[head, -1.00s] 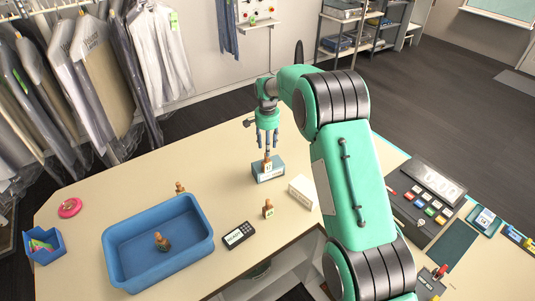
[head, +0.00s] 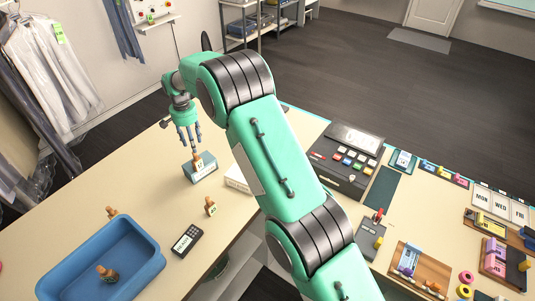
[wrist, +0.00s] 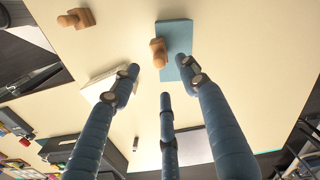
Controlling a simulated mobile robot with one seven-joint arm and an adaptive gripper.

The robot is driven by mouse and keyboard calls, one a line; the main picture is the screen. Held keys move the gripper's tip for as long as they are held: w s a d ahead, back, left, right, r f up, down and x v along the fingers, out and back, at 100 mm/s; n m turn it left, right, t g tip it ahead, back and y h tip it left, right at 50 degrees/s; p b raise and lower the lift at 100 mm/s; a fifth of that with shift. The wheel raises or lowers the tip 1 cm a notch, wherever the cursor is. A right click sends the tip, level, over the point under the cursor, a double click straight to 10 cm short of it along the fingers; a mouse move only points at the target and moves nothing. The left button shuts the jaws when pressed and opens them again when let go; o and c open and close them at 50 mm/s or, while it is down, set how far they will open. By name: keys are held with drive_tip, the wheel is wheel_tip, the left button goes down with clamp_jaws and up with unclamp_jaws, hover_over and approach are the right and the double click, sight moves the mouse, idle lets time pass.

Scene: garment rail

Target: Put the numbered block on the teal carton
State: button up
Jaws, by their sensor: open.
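The teal carton (head: 203,174) stands on the table below my gripper. A numbered block (head: 198,163) with a brown wooden handle stands upright on its top, with a pale label facing the front. In the wrist view the block (wrist: 158,54) lies over the left part of the carton (wrist: 177,35). My gripper (head: 190,142) is just above and slightly left of the block, its fingers pointing down. In the wrist view my gripper (wrist: 160,76) is open, its fingers spread and empty, apart from the block.
A similar stamp (head: 210,207) stands in front of the carton; another (head: 111,213) is behind the blue tub (head: 150,262), and one (head: 107,273) is inside it. A white box (head: 237,181) is close to the carton's right. A dark device (head: 187,240) lies in front.

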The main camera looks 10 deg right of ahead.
drive_tip(key=shift+d+r, duration=0.2)
drive_tip(key=shift+r, duration=0.3)
drive_tip(key=s+d+r+t, duration=0.1)
drive_tip(key=s+d+r, duration=0.3)
drive_tip(key=d+r, duration=0.3)
drive_tip(key=s+d+r+n, duration=0.1)
drive_tip(key=s+d+r, duration=0.3)
drive_tip(key=r, duration=0.5)
drive_tip(key=s+d+r+t, duration=0.1)
drive_tip(key=s+d+r, duration=0.4)
drive_tip(key=r, duration=0.4)
drive_tip(key=s+d+r+n+t, duration=0.1)
drive_tip(key=s+d+r, duration=0.3)
drive_tip(key=s+d, duration=0.25)
drive_tip(key=s+d+r, duration=0.4)
drive_tip(key=s+d, duration=0.1)
drive_tip(key=s, duration=0.2)
drive_tip(key=s+d+f+t, duration=0.1)
drive_tip(key=s+d, duration=0.3)
drive_tip(key=s, duration=0.9)
drive_tip(key=s+d+f+n+t, duration=0.1)
drive_tip(key=s+d, duration=0.4)
drive_tip(key=s, duration=0.9)
drive_tip(key=shift+s+d+f+n+t, duration=0.2)
drive_tip(key=shift+f+n+t, duration=0.1)
drive_tip(key=shift+f, duration=0.25)
